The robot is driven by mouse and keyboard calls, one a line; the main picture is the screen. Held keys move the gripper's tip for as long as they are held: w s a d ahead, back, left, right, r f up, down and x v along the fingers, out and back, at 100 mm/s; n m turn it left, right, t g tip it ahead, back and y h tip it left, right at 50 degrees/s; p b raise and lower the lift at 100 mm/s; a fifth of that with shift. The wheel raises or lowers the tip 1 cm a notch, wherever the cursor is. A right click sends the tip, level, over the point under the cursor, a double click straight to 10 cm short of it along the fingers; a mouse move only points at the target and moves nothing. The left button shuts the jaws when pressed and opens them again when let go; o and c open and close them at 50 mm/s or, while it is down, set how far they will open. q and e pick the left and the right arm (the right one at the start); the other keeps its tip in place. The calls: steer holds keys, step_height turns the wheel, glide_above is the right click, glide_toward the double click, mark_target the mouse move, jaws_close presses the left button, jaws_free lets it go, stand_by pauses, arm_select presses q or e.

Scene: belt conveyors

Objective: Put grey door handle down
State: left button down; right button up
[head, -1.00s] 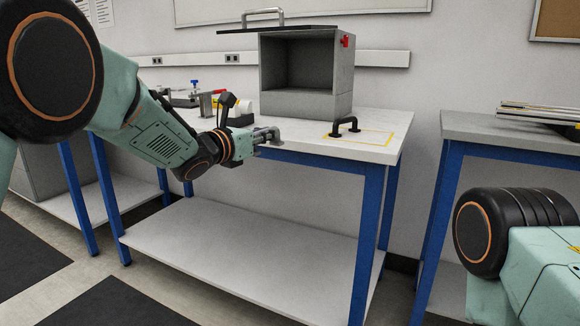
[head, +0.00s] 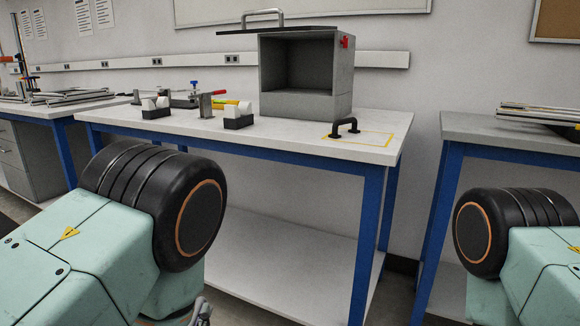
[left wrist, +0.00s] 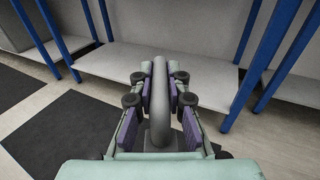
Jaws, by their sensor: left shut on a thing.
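My left gripper (left wrist: 160,88) is shut on a grey door handle (left wrist: 160,112). The handle is a curved grey bar standing between the finger pads in the left wrist view. In the head view my left arm is folded back at lower left, with only a small grey part showing at the bottom edge. A black handle (head: 345,127) stands on the white workbench (head: 290,140), at the edge of a yellow outlined area (head: 375,138). My right gripper is out of view.
A grey open-fronted box (head: 305,100) with a silver handle on its lid stands on the bench. Black-and-white blocks (head: 238,117) and a small clamp-like fixture (head: 206,104) are to its left. Another table (head: 500,132) is at the right. The bench front is clear.

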arm_select(q)
step_height(320, 180, up, 13)
steer(key=s+p, duration=0.1)
steer(key=p, duration=1.2)
steer(key=shift+s+a+r+y, duration=0.15)
steer(key=shift+s+a+y, duration=0.2)
steer(key=shift+a, duration=0.1)
